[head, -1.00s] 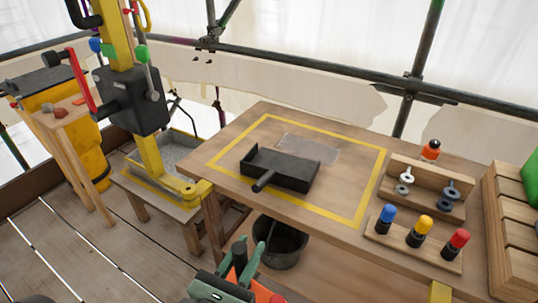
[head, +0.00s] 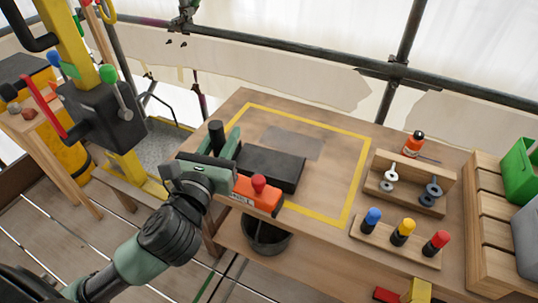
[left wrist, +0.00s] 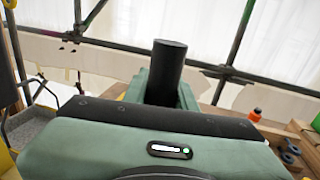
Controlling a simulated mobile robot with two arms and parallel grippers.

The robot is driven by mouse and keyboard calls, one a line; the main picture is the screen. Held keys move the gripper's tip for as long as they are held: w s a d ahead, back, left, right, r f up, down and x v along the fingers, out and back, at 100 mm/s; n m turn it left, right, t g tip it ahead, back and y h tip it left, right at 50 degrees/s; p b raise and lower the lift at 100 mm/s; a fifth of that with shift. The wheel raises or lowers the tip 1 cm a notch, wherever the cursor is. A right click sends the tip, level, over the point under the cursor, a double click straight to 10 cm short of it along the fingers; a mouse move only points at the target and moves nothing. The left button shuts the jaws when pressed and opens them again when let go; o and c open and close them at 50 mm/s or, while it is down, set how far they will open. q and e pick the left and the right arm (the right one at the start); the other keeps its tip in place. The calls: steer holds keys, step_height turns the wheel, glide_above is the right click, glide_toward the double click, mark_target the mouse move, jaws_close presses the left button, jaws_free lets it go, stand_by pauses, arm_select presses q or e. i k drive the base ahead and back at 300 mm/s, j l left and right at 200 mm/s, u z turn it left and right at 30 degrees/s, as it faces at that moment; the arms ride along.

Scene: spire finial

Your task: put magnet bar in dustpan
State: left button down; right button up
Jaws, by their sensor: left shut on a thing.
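The black dustpan (head: 272,166) lies inside the yellow outline on the wooden table; my left gripper and the bar hide its left and front parts. My left gripper (head: 221,154) is shut on the magnet bar (head: 258,194), an orange body with a red knob and what looks like a black upright handle. In the left wrist view the black cylinder (left wrist: 165,72) rises at the gripper's green finger. The bar is at the dustpan's front edge in the picture; I cannot tell whether they touch. My right gripper is out of view.
A rack with washers (head: 408,185) and a block of blue, yellow and red knobs (head: 402,236) stand to the right, with an orange bottle (head: 414,143) behind. A yellow post machine (head: 98,110) stands left.

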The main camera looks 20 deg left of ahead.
mark_target(267, 166)
steer(key=i, duration=0.85)
steer(key=j, duration=0.05)
